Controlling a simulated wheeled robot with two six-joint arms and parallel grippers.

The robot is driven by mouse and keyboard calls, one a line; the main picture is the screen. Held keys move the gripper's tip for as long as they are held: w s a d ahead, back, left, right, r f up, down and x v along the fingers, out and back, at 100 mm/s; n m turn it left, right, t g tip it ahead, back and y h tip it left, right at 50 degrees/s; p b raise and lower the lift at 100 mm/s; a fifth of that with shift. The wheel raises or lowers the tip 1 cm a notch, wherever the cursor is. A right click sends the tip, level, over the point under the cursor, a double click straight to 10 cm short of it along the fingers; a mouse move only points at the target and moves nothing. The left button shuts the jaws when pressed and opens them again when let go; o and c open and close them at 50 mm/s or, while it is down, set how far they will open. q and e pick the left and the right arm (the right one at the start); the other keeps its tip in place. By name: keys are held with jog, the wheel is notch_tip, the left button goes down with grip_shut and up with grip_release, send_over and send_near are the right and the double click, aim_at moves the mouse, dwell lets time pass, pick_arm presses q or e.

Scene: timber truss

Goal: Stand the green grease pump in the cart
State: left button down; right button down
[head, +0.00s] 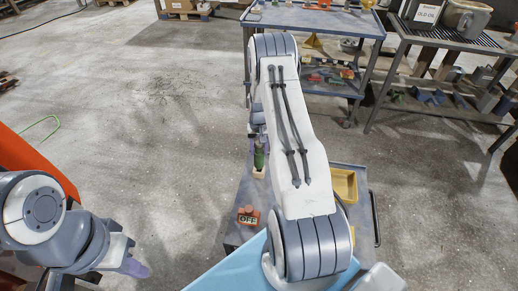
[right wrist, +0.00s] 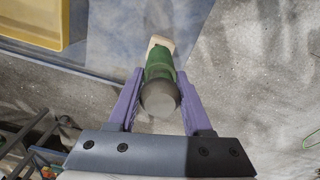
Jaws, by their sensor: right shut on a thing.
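The green grease pump (head: 259,158) shows in the head view just left of my right arm, with its pale end downward. In the right wrist view the pump (right wrist: 160,75) has a dark grey round end nearest the camera and a cream far end. My right gripper (right wrist: 160,98) is shut on it, one purple finger on each side. The grey cart (head: 232,226) is below, and I cannot tell whether the pump touches it. My right arm hides much of the cart. My left gripper (head: 136,268) is at the lower left, away from the cart; its finger gap is unclear.
A yellow bin (head: 344,185) sits on the cart's right side; it also shows in the right wrist view (right wrist: 50,22). An orange block marked OFF (head: 248,216) lies near the left edge. A blue shelf cart (head: 330,20) and a workbench (head: 455,40) stand behind.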

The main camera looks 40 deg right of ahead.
jog(key=shift+f+b, duration=0.4)
jog(key=shift+f, duration=0.25)
jog(key=shift+c, duration=1.2)
grip_release()
notch_tip(320, 180, up, 10)
jog(key=shift+r, duration=0.25)
jog(key=shift+w+r, duration=0.1)
jog(key=s+a+r+n+p, duration=0.2)
jog(key=a+r+n, duration=0.1)
jog(key=a+r, duration=0.8)
jog(key=s+a+r+n+p, duration=0.25)
jog(key=a+r, duration=0.35)
jog(key=a, duration=0.8)
jog(key=s+a+r+n+p, duration=0.2)
jog(key=s+a+r+n, duration=0.4)
jog(key=s+a, duration=0.4)
jog(key=s+a+r+n+p, duration=0.1)
jog(key=s+r, duration=0.1)
jog(key=s, duration=0.4)
jog(key=s+a+r+n+y+p, duration=0.1)
jog(key=s+a+r, duration=0.1)
jog(key=s, duration=0.5)
jog(key=shift+s+n, duration=0.2)
jog(key=shift+n, duration=0.15)
